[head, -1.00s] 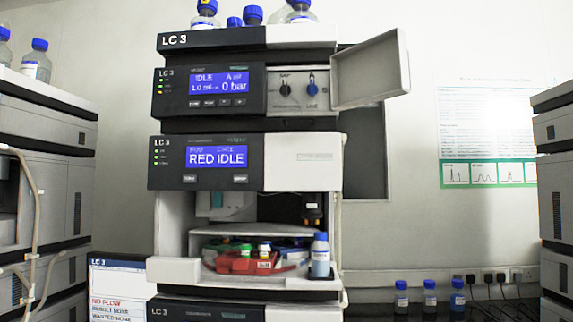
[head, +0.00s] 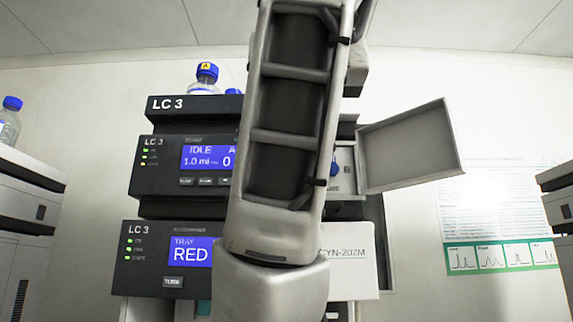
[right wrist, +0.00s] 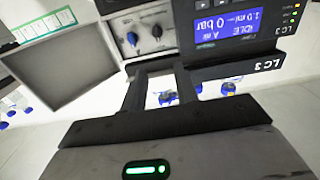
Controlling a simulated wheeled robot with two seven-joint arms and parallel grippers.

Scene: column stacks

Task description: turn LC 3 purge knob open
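The LC 3 pump module (head: 165,190) has a small panel with two knobs. In the right wrist view, where the picture is turned over, a blue knob (right wrist: 132,38) and a darker knob (right wrist: 156,31) sit side by side on the pale panel. Their labels are too small to read. In the head view only the blue knob (head: 333,169) shows; my arm hides the other. My right gripper (right wrist: 160,70) is open and empty, its fingertips pointing toward the panel, apart from the knobs. My right gripper is hidden in the head view. My left gripper is out of view.
The open panel door (head: 412,148) sticks out to the right of the knobs. Blue-capped bottles (head: 205,78) stand on top of the LC 3 stack. My right arm covers the middle of the head view. Other stacks stand at both sides.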

